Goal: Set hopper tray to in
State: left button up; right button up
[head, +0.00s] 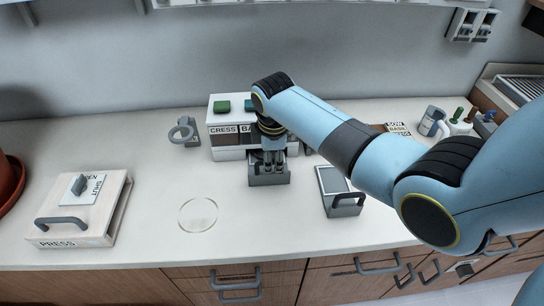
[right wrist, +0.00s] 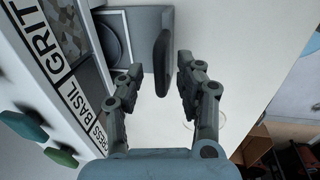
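The white seed hopper (head: 228,140) stands at the back of the counter, with CRESS and BASIL labels in the head view and GRIT in the right wrist view (right wrist: 62,75). Its grey tray (head: 270,181) sticks out at the front; part of it also shows in the right wrist view (right wrist: 146,20). My right gripper (head: 274,160) points down over the tray. In the right wrist view, its fingers (right wrist: 160,66) are apart, one either side of the tray's dark upright handle (right wrist: 163,45), with visible gaps. My left gripper is not in view.
A wooden press (head: 110,200) lies at left. A grey-handled tray (head: 334,183) lies right of the hopper tray. A grey ring-shaped holder (head: 187,131) stands left of the hopper. A thin ring mark (head: 198,215) lies on the clear counter in front.

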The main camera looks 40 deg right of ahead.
grip_shut()
jog(key=w+d+b, duration=0.1)
jog(key=w, duration=0.1)
jog(key=w+d+b, duration=0.1)
jog(key=shift+w+d+r, duration=0.1)
jog(key=shift+w+d, duration=0.1)
jog(key=shift+w, duration=0.2)
grip_release()
jog(key=shift+w, duration=0.15)
